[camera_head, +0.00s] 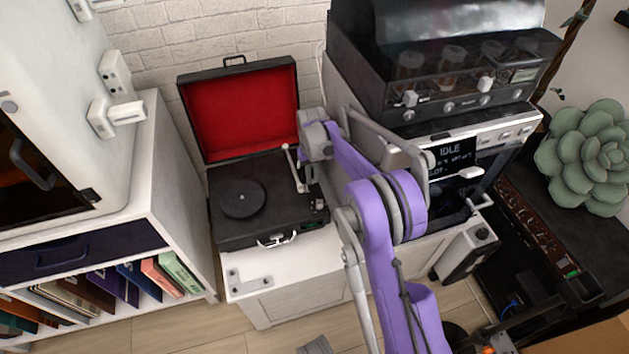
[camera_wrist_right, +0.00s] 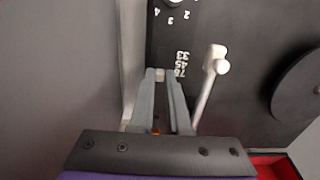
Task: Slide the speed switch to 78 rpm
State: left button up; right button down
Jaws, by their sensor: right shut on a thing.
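The record player (camera_head: 228,229) stands open on a white cabinet, with its red-lined lid raised. Its black control strip (camera_wrist_right: 168,42) shows in the right wrist view with the upside-down labels 33, 45 and 78 (camera_wrist_right: 182,64). The small pale speed switch (camera_wrist_right: 160,75) sits between my right fingertips, roughly level with the 78 label. My right gripper (camera_wrist_right: 161,77) is shut on it. In the head view my right wrist is over the player's right side; the fingertips and switch cannot be made out there. My left gripper is not in view.
The tonearm (camera_wrist_right: 209,86) stands close beside my right fingers, with the platter (camera_wrist_right: 300,88) beyond it. A numbered knob (camera_wrist_right: 175,3) is farther along the strip. The raised lid (camera_head: 238,103) is behind the player. A dark machine (camera_head: 440,65) stands to the right.

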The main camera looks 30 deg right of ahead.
jog(key=c, duration=0.9)
grip_release()
jog(key=shift+w, duration=0.15)
notch_tip(320, 180, up, 11)
jog(key=shift+f+p, duration=0.1)
jog(key=shift+p, duration=1.05)
